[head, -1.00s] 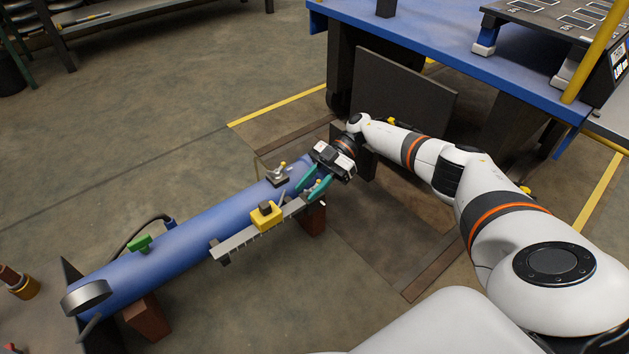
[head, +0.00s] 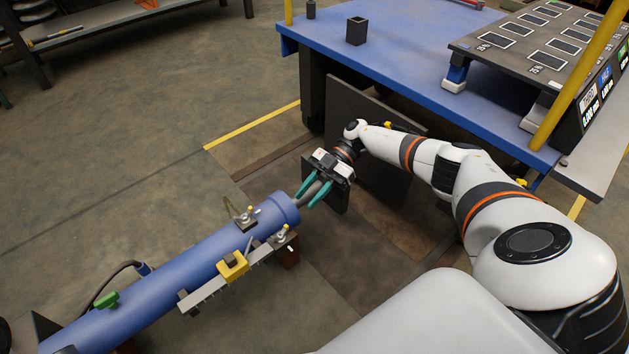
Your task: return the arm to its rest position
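My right arm comes in from the right. Its gripper (head: 306,200) has teal fingers spread apart beside the far end of a blue cylinder (head: 190,265) lying at a slant. A short dark grey part shows between the fingers at the cylinder's end; I cannot tell whether they touch it. I see nothing clearly held. My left gripper is not in view.
A rail with a yellow block (head: 233,265) runs along the cylinder, with small fittings near its end. A green knob (head: 106,300) is on the cylinder. A blue table (head: 400,85) with a dark panel (head: 560,45) stands behind my arm. Open floor (head: 130,150) lies left.

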